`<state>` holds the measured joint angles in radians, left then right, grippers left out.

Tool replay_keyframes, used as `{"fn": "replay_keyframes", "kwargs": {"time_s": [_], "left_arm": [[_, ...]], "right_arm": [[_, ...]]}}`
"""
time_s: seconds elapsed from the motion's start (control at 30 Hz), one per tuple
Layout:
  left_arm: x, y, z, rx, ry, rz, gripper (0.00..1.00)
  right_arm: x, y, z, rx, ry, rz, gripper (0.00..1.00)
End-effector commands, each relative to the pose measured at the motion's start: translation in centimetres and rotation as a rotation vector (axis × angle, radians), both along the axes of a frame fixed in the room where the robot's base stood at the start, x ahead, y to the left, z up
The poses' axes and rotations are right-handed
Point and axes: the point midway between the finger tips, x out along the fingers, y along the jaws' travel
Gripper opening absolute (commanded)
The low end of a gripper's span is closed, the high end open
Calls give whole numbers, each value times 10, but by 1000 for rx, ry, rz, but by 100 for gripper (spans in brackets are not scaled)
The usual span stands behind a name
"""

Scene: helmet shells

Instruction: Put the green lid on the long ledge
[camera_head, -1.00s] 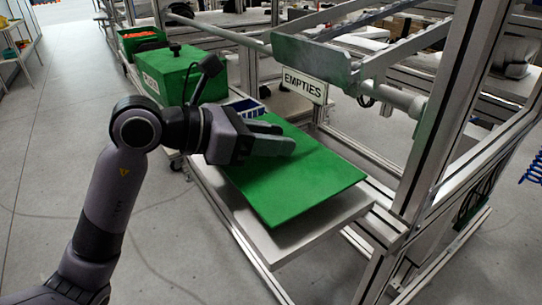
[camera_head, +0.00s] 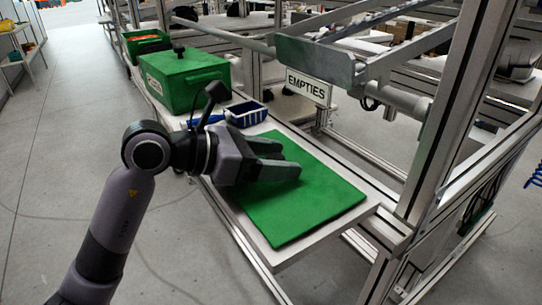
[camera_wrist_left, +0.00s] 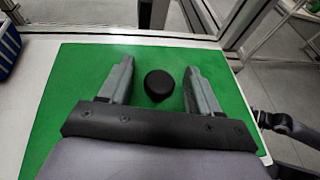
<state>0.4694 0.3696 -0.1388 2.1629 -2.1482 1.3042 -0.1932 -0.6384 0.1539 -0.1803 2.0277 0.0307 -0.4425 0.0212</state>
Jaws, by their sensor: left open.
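The green lid (camera_head: 310,200) is a flat rectangular panel lying on the white long ledge (camera_head: 368,208), seemingly flat and within its edges. Its black knob (camera_wrist_left: 159,85) shows in the left wrist view, where the green panel (camera_wrist_left: 80,75) spreads around it. My left gripper (camera_head: 283,160) is low over the lid in the head view and hides the knob there. In the left wrist view my left gripper (camera_wrist_left: 158,82) is open, with one finger on each side of the knob and a visible gap on both sides. My right gripper is not in view.
A green box (camera_head: 185,80) with a black knob on top stands at the ledge's far end. A blue bin (camera_head: 246,114) sits between it and the lid. An "EMPTIES" sign (camera_head: 308,87) and metal frame posts (camera_head: 440,115) stand along the right side.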

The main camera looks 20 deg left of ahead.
Motion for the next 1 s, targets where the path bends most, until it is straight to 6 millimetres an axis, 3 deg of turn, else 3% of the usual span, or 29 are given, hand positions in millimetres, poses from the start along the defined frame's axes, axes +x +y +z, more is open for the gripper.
{"fn": "replay_keyframes", "kwargs": {"time_s": [0.17,0.63,1.0], "left_arm": [[-4,6,5,2,-2,3,63],[-60,70,35,2,0,4,63],[-74,85,44,0,0,0,63]], "right_arm": [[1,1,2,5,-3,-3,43],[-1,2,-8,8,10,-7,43],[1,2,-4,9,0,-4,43]]}}
